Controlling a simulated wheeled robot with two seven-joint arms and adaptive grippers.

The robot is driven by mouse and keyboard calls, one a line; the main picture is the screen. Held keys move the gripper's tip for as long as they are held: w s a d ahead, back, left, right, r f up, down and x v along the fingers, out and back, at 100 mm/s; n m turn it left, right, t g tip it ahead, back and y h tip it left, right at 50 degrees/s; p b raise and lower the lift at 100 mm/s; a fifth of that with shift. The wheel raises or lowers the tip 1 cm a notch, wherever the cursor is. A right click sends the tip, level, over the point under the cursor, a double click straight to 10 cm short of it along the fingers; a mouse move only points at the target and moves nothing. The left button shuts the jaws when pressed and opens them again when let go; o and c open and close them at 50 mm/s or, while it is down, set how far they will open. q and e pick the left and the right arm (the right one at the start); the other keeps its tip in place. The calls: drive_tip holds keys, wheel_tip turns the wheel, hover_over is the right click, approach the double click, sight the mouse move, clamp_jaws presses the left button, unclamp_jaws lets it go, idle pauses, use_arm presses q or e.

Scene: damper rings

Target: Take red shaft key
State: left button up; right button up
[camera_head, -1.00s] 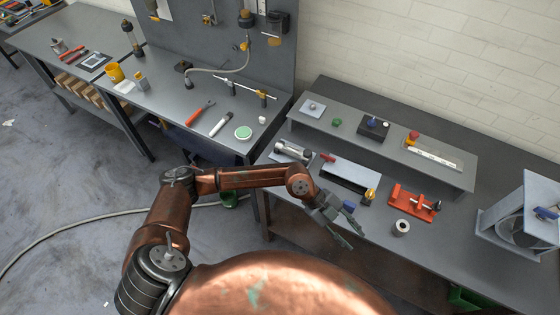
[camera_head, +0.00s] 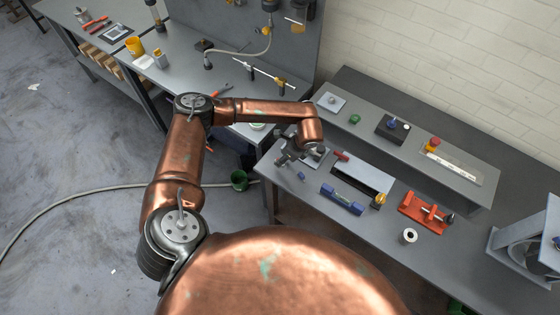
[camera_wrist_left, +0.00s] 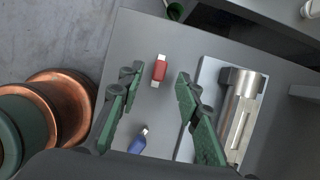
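The red shaft key (camera_wrist_left: 159,70), a small red block with pale metal ends, lies on the grey bench top in the left wrist view. My left gripper (camera_wrist_left: 160,82) is open, its green fingers apart on either side of the key in the picture. I cannot tell the height left between them. In the head view the left gripper (camera_head: 284,158) hangs over the left end of the bench, and I cannot make out the red key there. A blue key (camera_wrist_left: 138,141) lies nearer the wrist; it also shows in the head view (camera_head: 301,175). My right gripper is not in view.
A metal cylinder fixture (camera_wrist_left: 241,108) on a pale plate stands close right of the fingers in the wrist view. A raised shelf (camera_head: 400,150) runs behind.

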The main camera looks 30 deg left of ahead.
use_arm(q)
drive_tip(key=shift+x, duration=1.55)
drive_tip(key=shift+s+d, duration=0.1)
clamp_jaws()
